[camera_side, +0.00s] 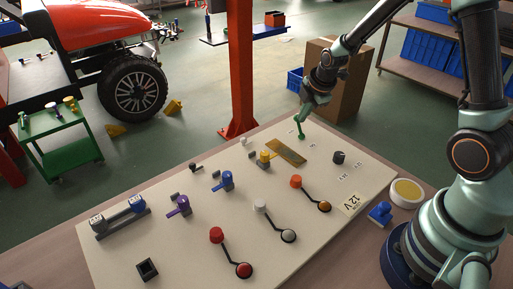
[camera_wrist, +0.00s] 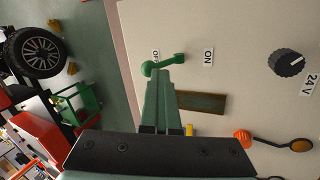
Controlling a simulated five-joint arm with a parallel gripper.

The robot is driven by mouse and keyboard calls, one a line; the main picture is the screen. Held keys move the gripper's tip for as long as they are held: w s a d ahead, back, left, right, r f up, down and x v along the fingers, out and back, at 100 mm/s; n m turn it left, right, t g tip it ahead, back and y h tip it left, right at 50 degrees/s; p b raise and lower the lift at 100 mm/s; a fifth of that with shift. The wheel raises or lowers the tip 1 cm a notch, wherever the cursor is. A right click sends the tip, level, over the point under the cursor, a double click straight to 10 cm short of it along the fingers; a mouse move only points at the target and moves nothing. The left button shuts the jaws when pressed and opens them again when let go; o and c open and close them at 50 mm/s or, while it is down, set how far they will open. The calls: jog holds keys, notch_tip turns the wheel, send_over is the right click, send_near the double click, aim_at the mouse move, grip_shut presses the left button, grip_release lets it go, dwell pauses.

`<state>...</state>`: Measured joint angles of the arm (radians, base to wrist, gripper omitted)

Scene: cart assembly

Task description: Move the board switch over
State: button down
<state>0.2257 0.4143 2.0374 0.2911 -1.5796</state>
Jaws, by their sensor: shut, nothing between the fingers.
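The board switch is a green lever with a round knob (camera_wrist: 148,69). In the wrist view its knob is on the OFF label's side, and its arm runs right to an end between the OFF label (camera_wrist: 155,54) and the ON label (camera_wrist: 208,57). In the side view the green switch (camera_side: 301,132) is at the board's far end. My gripper (camera_wrist: 168,72) is shut and empty, its tips right at the lever, just right of the knob. I cannot tell if they touch. In the side view my gripper (camera_side: 304,108) reaches down over the switch.
The pale board (camera_side: 190,245) lies on a table. A brown-gold strip (camera_wrist: 202,102) is close to my fingers, and a black knob (camera_wrist: 288,64) is to the right. Several coloured levers and connectors stand elsewhere on the board. A cardboard box (camera_side: 350,80) stands behind the table.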

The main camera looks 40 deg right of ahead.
jog(key=s+a+v, duration=0.1)
jog(key=v, duration=1.1)
jog(key=s+a+r+m+t+y, duration=0.1)
jog(key=s+a+r+m, duration=0.5)
jog(key=m, duration=0.9)
jog(key=s+a, duration=0.2)
jog(key=s, duration=0.2)
jog(key=shift+s+r+m, duration=0.15)
jog(key=shift+s+m, duration=0.15)
jog(key=shift+s, duration=0.1)
